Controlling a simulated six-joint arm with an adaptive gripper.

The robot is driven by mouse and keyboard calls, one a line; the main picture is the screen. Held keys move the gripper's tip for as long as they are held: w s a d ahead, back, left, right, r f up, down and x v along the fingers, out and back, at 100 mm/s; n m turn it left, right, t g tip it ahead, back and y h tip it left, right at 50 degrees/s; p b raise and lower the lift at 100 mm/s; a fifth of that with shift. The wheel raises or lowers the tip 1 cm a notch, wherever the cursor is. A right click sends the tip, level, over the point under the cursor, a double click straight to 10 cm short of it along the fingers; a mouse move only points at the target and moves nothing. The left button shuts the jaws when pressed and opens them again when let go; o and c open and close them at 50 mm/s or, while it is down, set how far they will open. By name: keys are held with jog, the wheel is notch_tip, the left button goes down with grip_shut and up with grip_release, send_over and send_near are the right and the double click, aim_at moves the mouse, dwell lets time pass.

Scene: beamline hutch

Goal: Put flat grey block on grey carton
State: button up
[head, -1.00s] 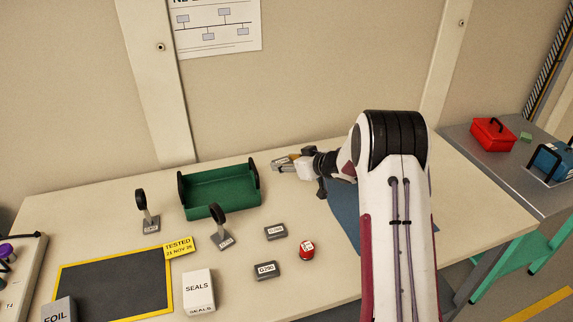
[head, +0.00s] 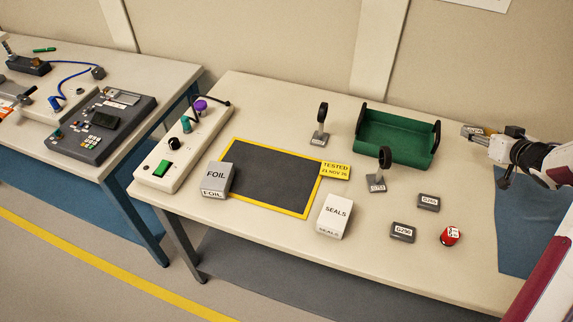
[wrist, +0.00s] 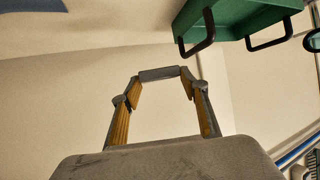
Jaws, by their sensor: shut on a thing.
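My gripper (head: 484,134) is at the right of the head view, above the table and right of the green tray. It is shut on a flat grey block (wrist: 158,74), which shows between the fingertips in the wrist view. In the head view the fingers partly hide the block. The grey carton (head: 217,175), marked FOIL, stands at the left edge of the dark yellow-edged mat, far left of my gripper. Two other flat grey labelled blocks lie on the table, one farther back (head: 428,203) and one nearer (head: 402,232).
The green tray (head: 395,138) and two upright stands with dark rings (head: 321,122) (head: 379,170) lie between my gripper and the grey carton. A white SEALS carton (head: 335,215) stands by the mat (head: 265,178). A red cylinder (head: 450,236) stands near the grey blocks.

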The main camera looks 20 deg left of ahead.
notch_tip(320, 180, up, 7)
jog(key=shift+a+r, duration=0.1)
jog(key=shift+a, duration=0.05)
jog(key=s+a+n+g+y, duration=0.2)
jog(key=s+a+n, duration=0.1)
jog(key=a, duration=1.5)
jog(key=s+a+n+g+y, duration=0.1)
jog(key=s+a+n+y, duration=0.2)
jog(key=a, duration=1.5)
jog(key=s+a+n+g+y, duration=0.2)
jog(key=s+a+n+g, duration=0.35)
jog(key=s+a, duration=2.15)
jog(key=shift+g, duration=0.25)
jog(key=shift+w+a+f, duration=0.2)
jog(key=shift+w+f, duration=0.15)
jog(key=shift+f, duration=0.55)
jog(key=shift+w+a+f, duration=0.25)
jog(key=shift+w+f, duration=0.15)
jog(key=shift+f, duration=0.45)
jog(key=shift+w+a+f, duration=0.2)
jog(key=shift+w+f, duration=0.15)
jog(key=shift+f, duration=0.55)
jog(key=shift+f, duration=0.1)
send_over(222, 178)
jog(key=shift+y, duration=0.3)
jog(key=shift+f, duration=3.05)
